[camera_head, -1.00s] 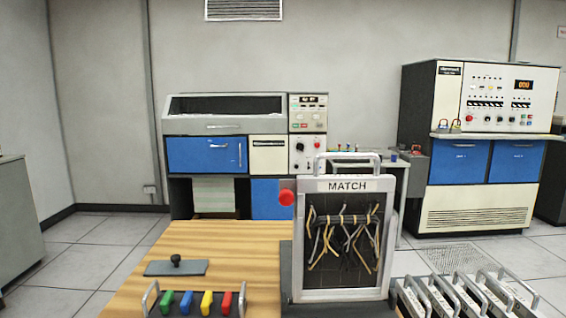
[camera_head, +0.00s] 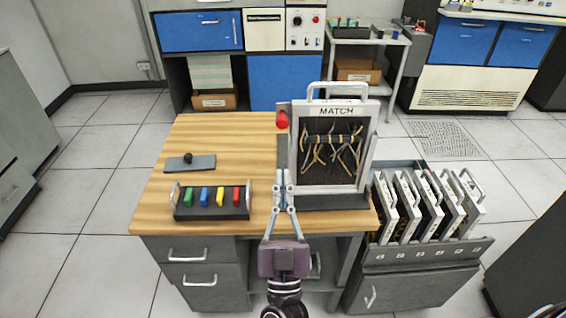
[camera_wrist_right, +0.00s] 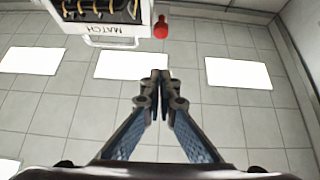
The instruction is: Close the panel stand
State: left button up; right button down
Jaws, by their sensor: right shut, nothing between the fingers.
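The panel stand (camera_head: 338,201) is on the right side of the wooden desk. It holds an upright, slightly tilted panel (camera_head: 335,111) with a white frame labelled MATCH, a handle on top and several tangled wires. A red knob (camera_head: 282,121) sits at the panel's upper left. My right gripper (camera_head: 284,176) is shut and empty, just left of the panel's lower left edge. Whether it touches the stand cannot be told. In the right wrist view, the shut fingertips (camera_wrist_right: 160,76) lie below the red knob (camera_wrist_right: 160,27) and the MATCH panel (camera_wrist_right: 103,28). My left gripper is not in view.
A tray of coloured plugs (camera_head: 211,212) and a grey plate with a black knob (camera_head: 190,163) lie on the desk (camera_head: 225,140). A rack cabinet (camera_head: 418,252) with several handled panels stands at the right. The desk's back left is clear.

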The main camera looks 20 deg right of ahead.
jog(key=w+d+r+p, duration=0.3)
jog(key=w+r, duration=0.1)
jog(key=w, duration=0.5)
jog(key=shift+w+r, duration=0.2)
jog(key=shift+w, duration=0.15)
jog(key=shift+d, duration=0.1)
